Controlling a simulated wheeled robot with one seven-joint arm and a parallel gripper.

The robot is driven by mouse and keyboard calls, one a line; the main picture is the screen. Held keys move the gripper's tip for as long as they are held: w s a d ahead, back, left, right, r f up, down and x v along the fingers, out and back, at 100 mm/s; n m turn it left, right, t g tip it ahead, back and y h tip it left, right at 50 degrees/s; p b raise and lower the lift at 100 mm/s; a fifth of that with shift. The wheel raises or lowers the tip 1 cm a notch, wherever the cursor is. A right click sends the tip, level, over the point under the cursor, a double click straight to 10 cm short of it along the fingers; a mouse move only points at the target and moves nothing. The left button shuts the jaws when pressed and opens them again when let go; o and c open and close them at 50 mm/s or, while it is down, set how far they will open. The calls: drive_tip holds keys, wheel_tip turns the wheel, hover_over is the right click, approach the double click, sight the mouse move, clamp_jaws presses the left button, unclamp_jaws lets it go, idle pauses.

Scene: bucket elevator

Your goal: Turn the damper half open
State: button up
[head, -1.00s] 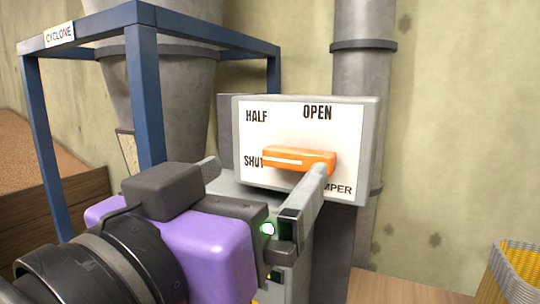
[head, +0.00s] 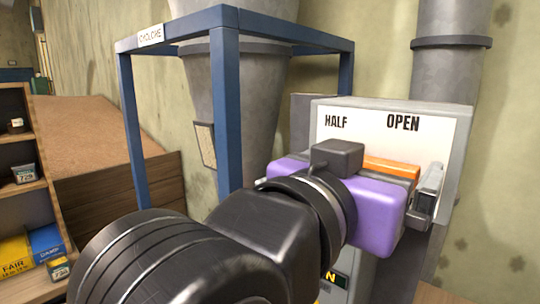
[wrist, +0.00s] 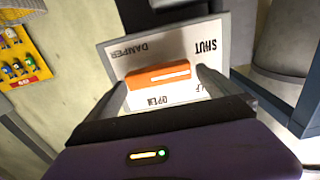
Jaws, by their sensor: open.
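The damper handle is an orange bar with a white stripe (wrist: 157,75), set on a white sign plate (wrist: 135,60). In the wrist view, where the lettering is upside down, the striped end lies on the SHUT side. In the head view only the handle's upper edge (head: 390,166) shows, under the HALF and OPEN labels on the plate (head: 360,130); my purple gripper body hides the rest. My gripper (wrist: 160,82) is open, with one finger near each end of the bar. Whether the fingers touch it, I cannot tell.
The blue CYCLONE frame (head: 232,110) stands left of the damper box, around a grey cone. A grey pipe (head: 445,80) rises behind the box. A shelf with small boxes (head: 25,175) is far left. A yellow rack (wrist: 22,55) shows in the wrist view.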

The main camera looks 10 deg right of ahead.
drive_tip(key=c, duration=1.3)
drive_tip(key=shift+s+d+f+m+b, duration=0.1)
drive_tip(key=shift+m+b, duration=1.35)
drive_tip(key=shift+b, duration=0.4)
drive_tip(key=shift+s+d+m+b, duration=0.1)
drive_tip(key=shift+m+b, duration=1.4)
drive_tip(key=shift+b, duration=0.35)
drive_tip(key=shift+s+d+f+m+b, duration=0.1)
drive_tip(key=shift+m+b, duration=1.35)
drive_tip(key=shift+b, duration=0.4)
